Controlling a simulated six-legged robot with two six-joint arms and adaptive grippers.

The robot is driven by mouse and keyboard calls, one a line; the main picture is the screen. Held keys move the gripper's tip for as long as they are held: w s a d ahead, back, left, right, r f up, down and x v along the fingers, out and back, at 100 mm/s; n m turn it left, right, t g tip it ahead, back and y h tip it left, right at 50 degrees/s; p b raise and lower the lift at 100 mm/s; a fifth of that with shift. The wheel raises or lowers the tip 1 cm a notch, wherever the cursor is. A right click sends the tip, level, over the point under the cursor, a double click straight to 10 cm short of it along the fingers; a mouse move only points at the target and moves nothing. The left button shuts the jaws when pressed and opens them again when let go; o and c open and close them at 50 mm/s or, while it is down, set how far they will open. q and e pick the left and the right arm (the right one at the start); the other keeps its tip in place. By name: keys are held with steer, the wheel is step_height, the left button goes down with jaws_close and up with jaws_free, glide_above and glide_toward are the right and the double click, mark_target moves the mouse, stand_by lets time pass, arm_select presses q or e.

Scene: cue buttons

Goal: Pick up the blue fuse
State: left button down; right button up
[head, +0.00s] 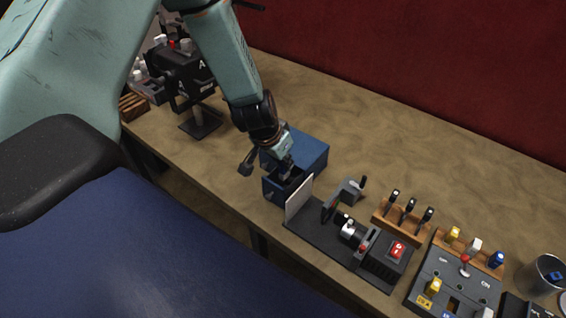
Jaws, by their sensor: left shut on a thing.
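A blue fuse (497,259) stands upright at the right end of a wooden rack (470,250), beside a white fuse (474,245) and a yellow fuse (453,234). My left gripper (285,170) is far to the left of it, reaching down into the open drawer (271,188) of a blue box (306,150). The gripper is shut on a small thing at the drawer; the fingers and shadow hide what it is. My right gripper is not in view.
A dark device with a red switch (397,250) and a pale upright panel (299,198) stands right of the drawer. Wooden tool rack (403,219), grey fuse panel (455,287) and metal cup (543,277) lie further right. The back of the table is clear.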

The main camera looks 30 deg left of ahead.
arm_select(q)
step_height(320, 180, up, 5)
steer(key=shift+r+p, duration=0.15)
steer(key=shift+p, duration=0.6)
steer(key=shift+r, duration=3.7)
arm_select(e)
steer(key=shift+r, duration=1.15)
arm_select(q)
steer(key=shift+r, duration=0.1)
